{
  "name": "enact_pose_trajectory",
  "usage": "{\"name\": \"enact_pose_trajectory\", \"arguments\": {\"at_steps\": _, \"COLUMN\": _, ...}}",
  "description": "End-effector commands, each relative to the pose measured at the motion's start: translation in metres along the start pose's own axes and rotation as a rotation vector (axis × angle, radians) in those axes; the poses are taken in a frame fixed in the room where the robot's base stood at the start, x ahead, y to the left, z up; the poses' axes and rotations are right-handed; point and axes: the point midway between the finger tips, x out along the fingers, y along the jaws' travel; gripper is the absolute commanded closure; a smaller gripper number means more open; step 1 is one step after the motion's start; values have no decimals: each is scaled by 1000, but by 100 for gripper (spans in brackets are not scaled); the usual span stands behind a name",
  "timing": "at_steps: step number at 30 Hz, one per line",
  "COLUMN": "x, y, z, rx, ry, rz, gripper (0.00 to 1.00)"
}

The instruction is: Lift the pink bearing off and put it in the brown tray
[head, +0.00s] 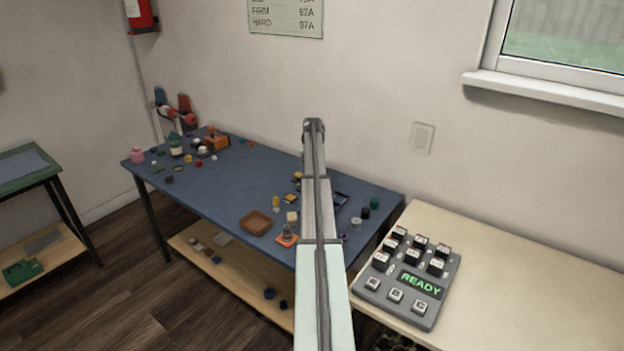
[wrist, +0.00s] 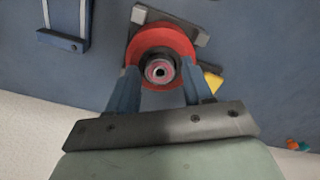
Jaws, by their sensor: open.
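In the wrist view a red wheel (wrist: 161,41) sits on a grey metal piece above the blue table. A small round bearing (wrist: 159,71) with a pinkish ring and dark centre sits at the wheel's middle, facing the camera. My gripper (wrist: 158,74) is open, with one finger on each side of the bearing, over the lower part of the wheel. I cannot tell whether the fingers touch anything. The brown tray (head: 256,222) lies near the front edge of the blue table in the head view. There my arm hides the gripper, wheel and bearing.
The blue table (head: 225,185) holds several small parts, with an orange-based cone (head: 287,235) right of the tray. A yellow piece (wrist: 213,82) lies beside the wheel, and a U-shaped frame (wrist: 62,38) lies left. A button panel (head: 412,279) stands on the pale bench at right.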

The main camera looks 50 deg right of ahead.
Motion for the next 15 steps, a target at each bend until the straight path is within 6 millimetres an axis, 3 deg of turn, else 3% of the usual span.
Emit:
{"name": "enact_pose_trajectory", "arguments": {"at_steps": 2, "x": 0, "y": 0, "z": 0, "rx": 0, "ry": 0, "rz": 0, "gripper": 51}}
{"name": "enact_pose_trajectory", "arguments": {"at_steps": 15, "x": 0, "y": 0, "z": 0, "rx": 0, "ry": 0, "rz": 0, "gripper": 90}}
